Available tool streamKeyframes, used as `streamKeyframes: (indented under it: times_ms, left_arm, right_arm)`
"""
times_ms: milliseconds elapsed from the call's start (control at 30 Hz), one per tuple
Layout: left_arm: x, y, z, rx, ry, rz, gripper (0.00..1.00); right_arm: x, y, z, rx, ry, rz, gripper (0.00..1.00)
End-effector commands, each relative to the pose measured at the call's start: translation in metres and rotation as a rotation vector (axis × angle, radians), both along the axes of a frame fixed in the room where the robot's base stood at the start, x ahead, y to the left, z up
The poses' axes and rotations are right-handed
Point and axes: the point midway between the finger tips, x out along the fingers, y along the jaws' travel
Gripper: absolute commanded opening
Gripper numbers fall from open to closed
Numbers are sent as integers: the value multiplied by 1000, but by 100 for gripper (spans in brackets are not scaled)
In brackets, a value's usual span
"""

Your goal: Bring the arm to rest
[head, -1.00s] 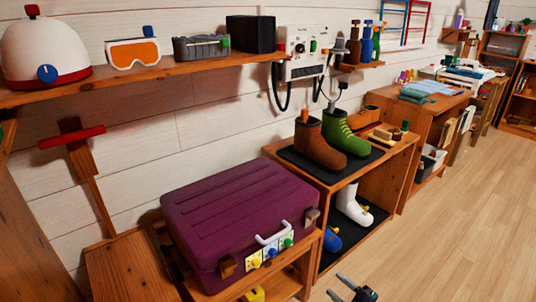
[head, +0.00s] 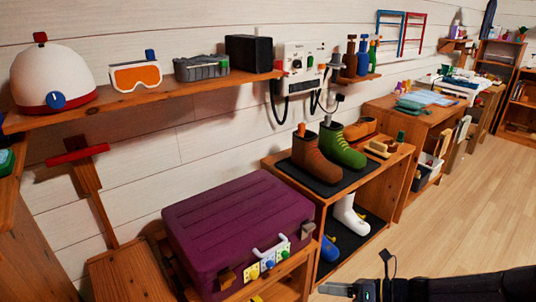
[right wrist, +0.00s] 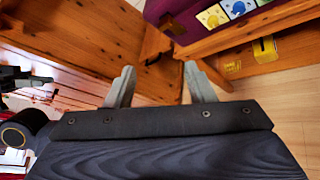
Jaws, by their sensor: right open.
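My right gripper (head: 338,290) is low in the head view, at the bottom edge, with its dark arm coming in from the right. It is in front of the wooden bench and right of the purple suitcase (head: 235,225). In the right wrist view its two grey fingers (right wrist: 157,80) stand apart with nothing between them. Wooden furniture shows beyond the fingertips, and I cannot tell the exact gap. My left gripper does not show in the head view.
A boot stand (head: 395,170) holds brown and green boots, with a white boot (head: 350,215) below. The wall shelf (head: 140,95) is above. Open floor (head: 450,225) lies to the right.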

Motion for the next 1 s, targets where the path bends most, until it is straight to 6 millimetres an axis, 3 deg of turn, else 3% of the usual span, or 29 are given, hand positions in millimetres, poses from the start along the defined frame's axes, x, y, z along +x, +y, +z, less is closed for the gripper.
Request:
streamKeyframes:
  times_ms: [33,100,300,500,700,1000]
  left_arm:
    - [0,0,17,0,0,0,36]
    - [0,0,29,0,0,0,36]
    - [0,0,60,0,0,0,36]
    - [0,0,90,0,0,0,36]
    - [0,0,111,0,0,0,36]
    - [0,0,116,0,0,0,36]
  right_arm:
    - [-16,5,38,-126,-141,104,49]
    - [-38,8,68,-288,-334,250,49]
    - [-105,4,142,-700,-864,678,49]
    - [-167,-14,198,-1058,-1350,1108,49]
    - [-207,-34,227,-1314,-1685,1458,49]
    - [-222,-45,232,-1423,-1819,1634,49]
